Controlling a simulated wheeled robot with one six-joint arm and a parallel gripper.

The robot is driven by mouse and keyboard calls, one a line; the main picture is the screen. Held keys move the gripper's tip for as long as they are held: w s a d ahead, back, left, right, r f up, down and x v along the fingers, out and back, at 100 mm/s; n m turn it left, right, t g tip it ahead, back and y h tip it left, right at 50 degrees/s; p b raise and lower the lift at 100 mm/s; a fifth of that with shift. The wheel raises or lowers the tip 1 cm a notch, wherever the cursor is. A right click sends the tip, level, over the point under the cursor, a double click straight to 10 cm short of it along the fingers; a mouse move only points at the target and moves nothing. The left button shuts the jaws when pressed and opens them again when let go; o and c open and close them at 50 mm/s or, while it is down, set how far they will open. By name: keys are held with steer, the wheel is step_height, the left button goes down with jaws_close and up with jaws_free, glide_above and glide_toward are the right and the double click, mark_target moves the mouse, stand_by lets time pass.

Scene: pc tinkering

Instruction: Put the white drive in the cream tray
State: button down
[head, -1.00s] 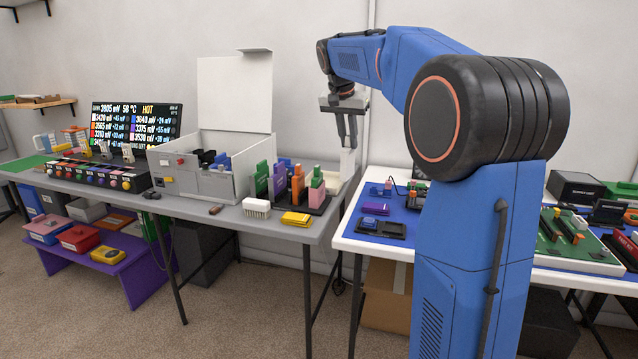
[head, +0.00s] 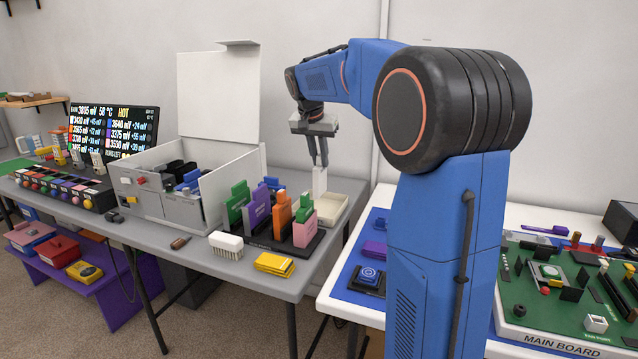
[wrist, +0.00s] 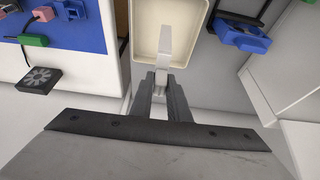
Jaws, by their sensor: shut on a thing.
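My gripper (head: 318,152) is shut on the white drive (head: 319,181), which hangs upright below the fingers. In the wrist view the drive (wrist: 164,44) sticks out from between the fingertips of my gripper (wrist: 161,78) and overlaps the tray in the picture. The cream tray (head: 334,195) stands at the right end of the grey table, behind the colored drives; its wrist view shows a shallow open inside (wrist: 150,15) with nothing else seen in it. The drive appears over or just above the tray; the exact gap cannot be told.
A black rack (head: 290,244) with green, purple, orange and pink drives stands in front of the tray. An open grey case (head: 225,190) is to the left. A white brush (head: 226,243) and yellow block (head: 274,264) lie at the front edge. A white table (head: 345,302) stands right.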

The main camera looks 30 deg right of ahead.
mark_target(320, 175)
steer(key=shift+f, duration=3)
steer(key=c, duration=1.7)
jaws_free()
steer(key=v, duration=1.2)
